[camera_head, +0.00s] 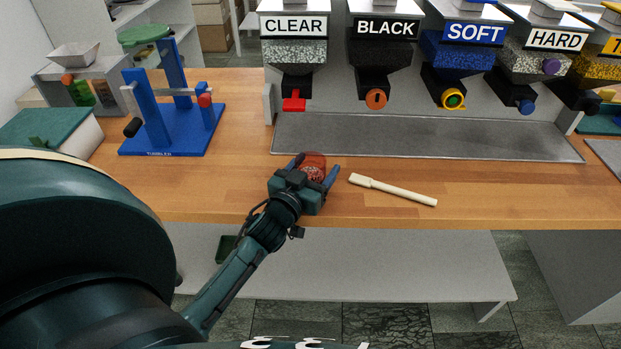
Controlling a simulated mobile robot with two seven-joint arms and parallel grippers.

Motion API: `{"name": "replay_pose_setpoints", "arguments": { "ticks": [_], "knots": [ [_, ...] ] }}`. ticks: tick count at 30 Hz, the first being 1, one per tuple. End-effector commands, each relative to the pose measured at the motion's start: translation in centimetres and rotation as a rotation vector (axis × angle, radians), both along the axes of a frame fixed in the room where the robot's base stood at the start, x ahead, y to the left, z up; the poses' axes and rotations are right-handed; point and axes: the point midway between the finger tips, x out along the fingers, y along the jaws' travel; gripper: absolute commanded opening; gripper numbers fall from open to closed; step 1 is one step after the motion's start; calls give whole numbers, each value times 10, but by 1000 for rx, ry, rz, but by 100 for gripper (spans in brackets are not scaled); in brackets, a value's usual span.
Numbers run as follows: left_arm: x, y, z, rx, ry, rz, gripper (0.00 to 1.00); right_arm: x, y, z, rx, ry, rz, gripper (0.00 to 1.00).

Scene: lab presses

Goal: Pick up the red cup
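The red cup (314,161) is on the wooden bench, near its front edge and in front of the dispensers. It shows only in part, as my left gripper (314,169) covers its near side. The gripper's two blue fingers are spread wide, one on each side of the cup. I see no clear grip on it, and the exact finger contact is too small to make out. My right gripper is not in view.
A cream-coloured stick-like tool (393,189) lies just right of the cup. A grey tray (430,138) runs under the labelled dispensers (293,50). A blue tumbler stand (172,125) is at the left. Bare bench lies between stand and cup.

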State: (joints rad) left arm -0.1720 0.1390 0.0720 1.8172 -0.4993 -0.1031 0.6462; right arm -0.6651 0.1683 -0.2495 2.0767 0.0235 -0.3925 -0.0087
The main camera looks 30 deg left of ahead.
Motion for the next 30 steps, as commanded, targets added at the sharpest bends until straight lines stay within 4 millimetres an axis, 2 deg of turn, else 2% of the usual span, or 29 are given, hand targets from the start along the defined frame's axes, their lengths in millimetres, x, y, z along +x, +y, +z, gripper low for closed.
{"name": "replay_pose_setpoints", "arguments": {
  "ticks": [2,12,23,30],
  "knots": [
    [0,0,0,0,0,0,61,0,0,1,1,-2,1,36],
    [0,0,0,0,0,0,33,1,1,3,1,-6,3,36],
    [0,0,5,0,-2,0,32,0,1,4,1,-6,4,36],
    [0,0,36,2,-4,-2,32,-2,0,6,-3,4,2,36]
  ]
}}
